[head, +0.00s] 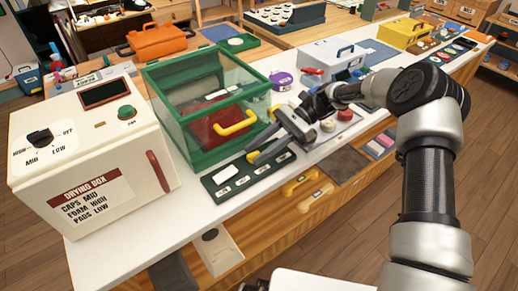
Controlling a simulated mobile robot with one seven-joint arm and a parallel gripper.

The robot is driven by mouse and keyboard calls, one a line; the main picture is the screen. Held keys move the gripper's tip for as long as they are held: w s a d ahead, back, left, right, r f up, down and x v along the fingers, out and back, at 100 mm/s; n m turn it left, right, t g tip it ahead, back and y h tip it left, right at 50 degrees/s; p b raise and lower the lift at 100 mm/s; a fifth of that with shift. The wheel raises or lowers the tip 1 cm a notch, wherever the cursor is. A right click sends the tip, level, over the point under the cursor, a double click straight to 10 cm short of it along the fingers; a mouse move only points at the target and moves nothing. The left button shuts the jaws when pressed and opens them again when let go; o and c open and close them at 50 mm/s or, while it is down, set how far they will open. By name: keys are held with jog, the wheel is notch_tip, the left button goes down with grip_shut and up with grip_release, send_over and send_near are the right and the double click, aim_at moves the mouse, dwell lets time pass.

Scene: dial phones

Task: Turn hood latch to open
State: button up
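The hood (186,142) is a clear box with a green frame, standing on the white bench left of centre. A yellow handle (237,123) sits on its front side, and a dark red thing shows through the clear panel behind it. I cannot tell whether this handle is the latch. My gripper (252,151) reaches in from the right, just in front of the hood's lower front edge and below the yellow handle. Its two fingers look spread with nothing between them. Whether a finger touches the hood frame cannot be told.
A white drying box (92,155) with a dial and red handle stands left. A dark strip (236,184) with labelled pads lies before the hood. Behind are an orange case (157,40), a pale blue toolbox (331,55) and a yellow box (404,33). Yellow drawer handles (300,183) stick out below.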

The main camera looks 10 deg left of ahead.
jog(key=v, duration=1.2)
jog(key=shift+p, duration=0.3)
